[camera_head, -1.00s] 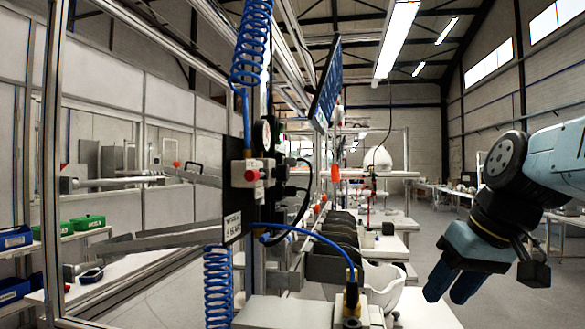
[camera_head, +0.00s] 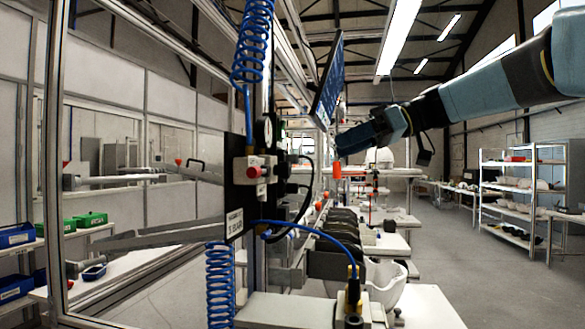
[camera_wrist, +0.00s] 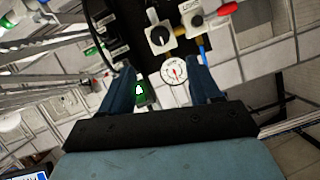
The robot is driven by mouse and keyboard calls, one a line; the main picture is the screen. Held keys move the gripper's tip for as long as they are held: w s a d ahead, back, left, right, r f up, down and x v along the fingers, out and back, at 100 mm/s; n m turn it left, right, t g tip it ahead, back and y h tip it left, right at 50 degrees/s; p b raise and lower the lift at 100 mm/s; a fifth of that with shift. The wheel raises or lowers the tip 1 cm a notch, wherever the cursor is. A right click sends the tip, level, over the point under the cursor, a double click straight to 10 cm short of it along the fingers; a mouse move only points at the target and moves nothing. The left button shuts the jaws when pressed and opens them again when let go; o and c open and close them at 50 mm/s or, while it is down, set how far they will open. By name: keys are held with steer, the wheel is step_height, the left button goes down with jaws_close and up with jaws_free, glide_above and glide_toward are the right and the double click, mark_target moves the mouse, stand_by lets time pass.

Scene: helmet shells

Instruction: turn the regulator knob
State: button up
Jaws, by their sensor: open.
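The black regulator panel (camera_head: 237,152) stands on the post in the head view, side-on, with a round gauge (camera_head: 267,131) and a red button (camera_head: 251,172). In the wrist view, two black knobs on light mounts show near the top: one left of centre (camera_wrist: 159,36) and one to its right (camera_wrist: 196,20). I cannot tell which is the regulator knob. A white gauge (camera_wrist: 174,70) lies below them, between the fingers in the picture. My gripper (camera_wrist: 163,62) is open and empty, its blue fingers pointing at the panel. In the head view my gripper (camera_head: 340,145) is right of the panel, apart from it.
Coiled blue hoses (camera_head: 219,285) hang by the post, and a blue hose (camera_head: 310,232) arcs right from the panel. A monitor (camera_head: 326,86) hangs above. A green part (camera_wrist: 142,93) shows beside the left finger. Open floor (camera_head: 465,260) lies to the right.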

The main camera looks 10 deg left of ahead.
mark_target(290, 168)
steer(key=x, duration=1.2)
steer(key=shift+w+a+f, duration=0.1)
steer(key=shift+a+f, duration=0.05)
steer(key=shift+a, duration=0.1)
steer(key=c, duration=1)
steer(key=shift+c, duration=0.2)
steer(key=shift+w+m+g+y, duration=0.15)
steer(key=shift+m+g, duration=0.4)
steer(key=shift+m, duration=0.45)
steer(key=shift+w+m+g+y, duration=0.15)
steer(key=shift+m+g, duration=0.4)
steer(key=shift+m, duration=0.45)
steer(key=shift+s, duration=0.1)
steer(key=o, duration=1)
